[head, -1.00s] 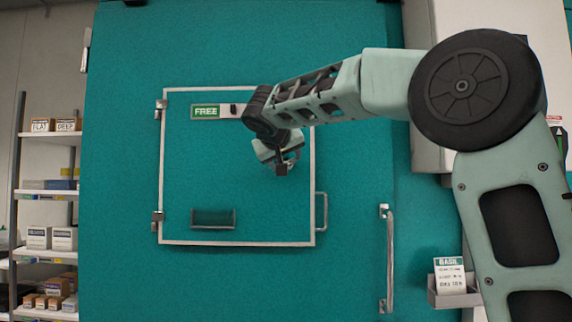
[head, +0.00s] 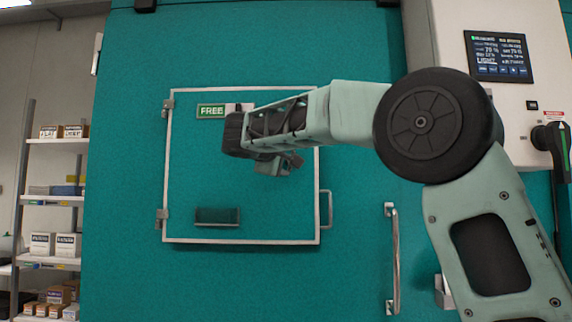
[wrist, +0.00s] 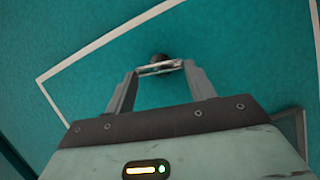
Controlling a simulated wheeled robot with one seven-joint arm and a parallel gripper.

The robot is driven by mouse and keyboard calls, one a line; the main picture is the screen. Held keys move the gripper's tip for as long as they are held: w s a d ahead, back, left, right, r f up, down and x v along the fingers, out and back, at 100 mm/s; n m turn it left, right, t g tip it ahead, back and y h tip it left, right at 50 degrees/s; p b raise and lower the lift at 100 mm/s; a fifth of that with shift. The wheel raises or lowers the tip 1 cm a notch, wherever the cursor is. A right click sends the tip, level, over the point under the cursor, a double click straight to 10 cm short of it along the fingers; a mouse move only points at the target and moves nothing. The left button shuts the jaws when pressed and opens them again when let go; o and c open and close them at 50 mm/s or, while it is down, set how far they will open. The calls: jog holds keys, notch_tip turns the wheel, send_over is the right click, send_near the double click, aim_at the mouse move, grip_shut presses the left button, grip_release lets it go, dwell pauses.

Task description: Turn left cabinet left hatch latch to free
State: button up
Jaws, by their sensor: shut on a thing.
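The teal hatch has a pale frame (head: 242,242) and hinges on its left side. A sign at its top reads FREE on green (head: 212,111), with a pale strip beside it. My gripper (head: 292,163) is in front of the hatch's upper right part. In the wrist view, my gripper (wrist: 158,68) has its fingertips closed on a thin pale bar, with the dark round knob of the latch (wrist: 158,58) just behind it. The fingers partly cover the latch. In the head view my wrist hides it.
A pale handle (head: 327,209) is at the hatch's right edge and a long upright handle (head: 394,258) is farther right. A control screen (head: 498,56) and a dark rotary switch (head: 553,148) are at the right. Shelves with boxes (head: 56,200) stand at the left.

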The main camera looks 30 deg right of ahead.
jog(key=shift+f+n+h+b, duration=0.2)
jog(key=shift+n+h+b, duration=0.35)
jog(key=shift+n, duration=0.55)
jog(key=o, duration=1)
jog(key=shift+a, duration=0.1)
jog(key=b+v, duration=0.1)
jog(key=v, duration=1.6)
jog(key=shift+s+f+b, duration=0.15)
jog(key=shift+s+b, duration=0.1)
jog(key=shift+b, duration=0.15)
